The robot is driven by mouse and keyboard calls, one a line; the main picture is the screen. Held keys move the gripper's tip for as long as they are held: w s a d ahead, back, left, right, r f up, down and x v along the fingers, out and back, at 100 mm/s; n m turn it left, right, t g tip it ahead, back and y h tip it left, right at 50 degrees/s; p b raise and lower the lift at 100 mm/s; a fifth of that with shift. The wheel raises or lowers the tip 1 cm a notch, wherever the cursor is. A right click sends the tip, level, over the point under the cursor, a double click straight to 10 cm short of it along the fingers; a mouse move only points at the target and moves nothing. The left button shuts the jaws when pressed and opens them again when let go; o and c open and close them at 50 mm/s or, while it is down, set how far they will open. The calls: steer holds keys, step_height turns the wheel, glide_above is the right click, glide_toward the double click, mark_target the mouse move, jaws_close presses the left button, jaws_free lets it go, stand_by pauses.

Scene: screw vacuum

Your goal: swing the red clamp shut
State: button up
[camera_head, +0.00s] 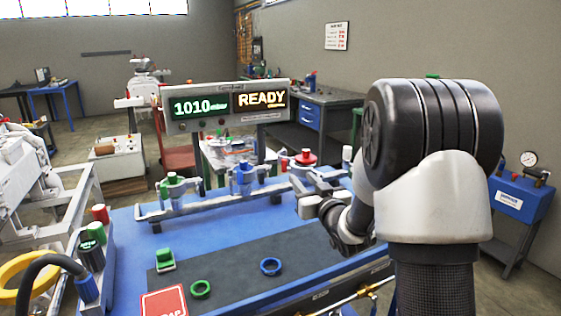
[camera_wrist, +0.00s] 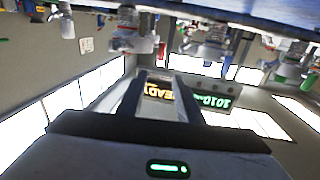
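A red-topped clamp (camera_head: 304,158) sits on the right part of the grey pipe line at the back of the blue bench. It is too small to tell whether its arm is swung open or shut. A small red part (camera_wrist: 161,51) shows in the upside-down wrist view, probably of the same clamp. My gripper (camera_head: 308,206) is in front of the red clamp and a little below it in the picture, apart from it. In the wrist view its two fingers (camera_wrist: 160,88) stand apart with the READY sign showing between them, and nothing is held.
Blue (camera_head: 243,166) and green (camera_head: 172,178) fittings stand left along the pipe. A display (camera_head: 228,105) reading 1010 mbar and READY rises behind.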

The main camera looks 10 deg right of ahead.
mark_target(285, 160)
steer(key=w+a, duration=0.1)
steer(key=w, duration=0.4)
steer(key=w+a+b, duration=0.1)
steer(key=w, duration=0.4)
steer(key=w+a, duration=0.1)
steer(key=w, duration=0.5)
steer(key=shift+b, duration=0.4)
jaws_close()
